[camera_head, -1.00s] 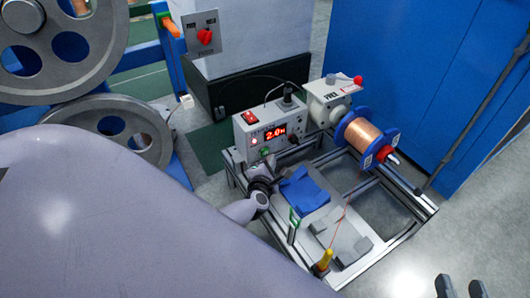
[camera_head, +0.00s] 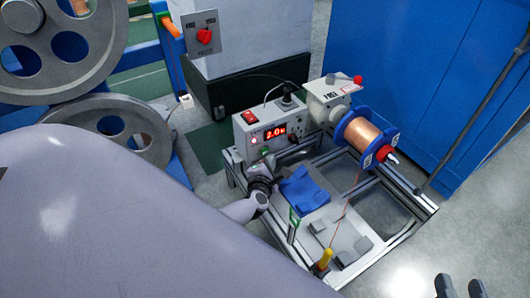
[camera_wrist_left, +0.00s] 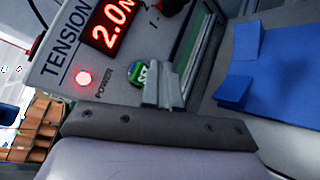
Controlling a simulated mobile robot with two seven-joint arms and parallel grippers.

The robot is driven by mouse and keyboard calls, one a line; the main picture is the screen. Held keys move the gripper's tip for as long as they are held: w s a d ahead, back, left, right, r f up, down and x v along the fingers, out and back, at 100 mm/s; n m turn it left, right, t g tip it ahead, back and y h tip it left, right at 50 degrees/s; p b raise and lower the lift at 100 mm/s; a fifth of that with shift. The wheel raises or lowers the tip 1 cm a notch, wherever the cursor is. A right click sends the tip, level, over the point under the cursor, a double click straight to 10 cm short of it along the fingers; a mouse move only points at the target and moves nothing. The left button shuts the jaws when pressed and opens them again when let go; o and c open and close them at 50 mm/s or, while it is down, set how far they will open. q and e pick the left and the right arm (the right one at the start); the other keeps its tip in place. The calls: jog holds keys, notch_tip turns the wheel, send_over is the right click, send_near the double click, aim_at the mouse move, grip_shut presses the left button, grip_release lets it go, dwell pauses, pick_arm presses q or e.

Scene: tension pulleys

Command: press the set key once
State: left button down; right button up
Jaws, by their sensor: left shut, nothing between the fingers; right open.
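The grey tension box (camera_head: 255,138) shows a red reading of 2.0 N. The green set key (camera_head: 264,151) is on its front face, below the display; it is also in the left wrist view (camera_wrist_left: 138,74), with "SET" on it. My left gripper (camera_head: 262,178) is in front of the box, close to the key. In the left wrist view its shut, empty fingertips (camera_wrist_left: 164,82) are right beside the key and overlap its edge. I cannot tell whether they touch it. My right gripper (camera_head: 458,286) is open and empty at the bottom right.
A copper wire spool (camera_head: 364,138) stands right of the box on the aluminium frame (camera_head: 415,203). Blue (camera_head: 301,188) and grey blocks lie on the plate in front. A red switch (camera_head: 250,117) and a lit power lamp (camera_wrist_left: 83,78) are near the key.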

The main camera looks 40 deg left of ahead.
pick_arm(q)
jog(key=shift+a, duration=0.1)
dwell(0.6)
jog(key=shift+w+a, duration=0.15)
jog(key=shift+a, duration=0.15)
jog(key=shift+w+a, duration=0.15)
jog(key=shift+a, duration=0.25)
dwell(0.8)
jog(key=shift+d, duration=0.15)
jog(key=shift+s+d, duration=0.3)
jog(key=shift+d, duration=0.35)
jog(key=shift+d, duration=0.1)
